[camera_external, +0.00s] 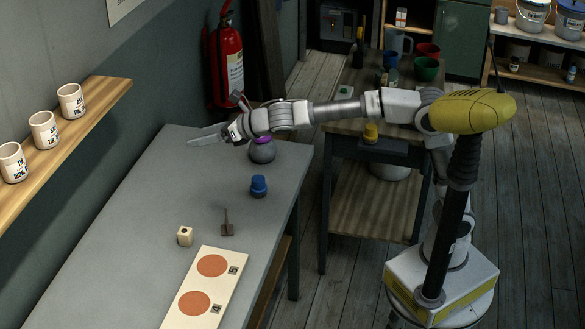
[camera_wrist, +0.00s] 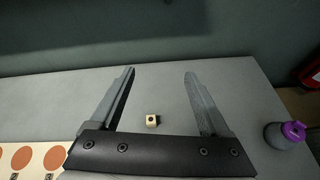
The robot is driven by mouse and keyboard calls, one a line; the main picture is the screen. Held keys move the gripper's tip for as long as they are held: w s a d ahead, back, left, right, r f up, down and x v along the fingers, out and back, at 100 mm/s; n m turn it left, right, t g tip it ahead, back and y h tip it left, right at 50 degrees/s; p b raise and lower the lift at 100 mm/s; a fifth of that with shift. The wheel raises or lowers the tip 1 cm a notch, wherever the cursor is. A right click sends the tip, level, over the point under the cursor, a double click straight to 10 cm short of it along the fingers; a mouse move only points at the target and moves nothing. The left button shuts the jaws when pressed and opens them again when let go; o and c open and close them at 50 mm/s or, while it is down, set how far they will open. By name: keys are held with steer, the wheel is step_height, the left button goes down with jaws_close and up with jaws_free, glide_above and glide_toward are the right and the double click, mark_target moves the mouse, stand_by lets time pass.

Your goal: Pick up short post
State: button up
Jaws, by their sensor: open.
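A small dark brown piece with a thin upright stem on a blocky base (camera_external: 227,225) stands on the grey table; it looks most like the short post, though I cannot be sure. It does not show in the wrist view. A small cream block with a dark hole (camera_external: 185,236) sits to its left; it also shows in the wrist view (camera_wrist: 151,121), between the lines of my fingers. My gripper (camera_external: 208,136) is open and empty above the far part of the table, well away from both pieces. Its two spread fingers also show in the wrist view (camera_wrist: 160,74).
A grey jar with a purple lid (camera_external: 262,151) stands close below my forearm. A blue-capped jar (camera_external: 259,186) is nearer. A cream board with orange discs (camera_external: 232,265) lies at the front. The table's left part is clear, with a wall behind it.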

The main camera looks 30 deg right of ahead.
steer(key=s+a+f+n+y, duration=0.1)
steer(key=s+a+f+n, duration=0.15)
steer(key=a, duration=0.25)
glide_toward(186, 231)
steer(key=x, duration=0.3)
steer(key=shift+w, duration=0.15)
steer(key=shift+b+x, duration=0.4)
steer(key=shift+x, duration=3.3)
steer(key=shift+f, duration=0.1)
steer(key=shift+c, duration=0.2)
jaws_close()
